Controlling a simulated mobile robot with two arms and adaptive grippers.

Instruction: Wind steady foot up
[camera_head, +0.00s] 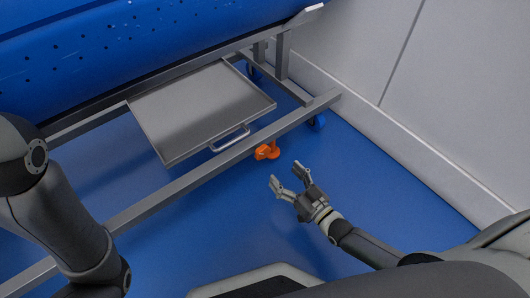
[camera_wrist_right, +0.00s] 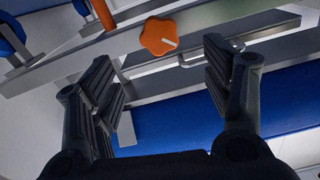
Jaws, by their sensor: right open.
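The steady foot shows as an orange knob (camera_head: 267,151) at the lower frame rail of the blue tub's carrier in the head view. In the right wrist view the lobed orange knob (camera_wrist_right: 158,36) has a pale mark on its face, and an orange rod-like piece (camera_wrist_right: 104,14) shows to its left. The lower end of the foot is not clear. My right gripper (camera_head: 286,175) is open and empty, a short way from the knob on the near side. In the wrist view the knob appears between its spread fingers (camera_wrist_right: 160,70), beyond them. My left gripper is out of view.
The grey carrier frame rail (camera_head: 200,172) runs diagonally, with a grey tray (camera_head: 170,158) with a handle above it. The blue floor (camera_head: 370,165) around my right gripper is clear.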

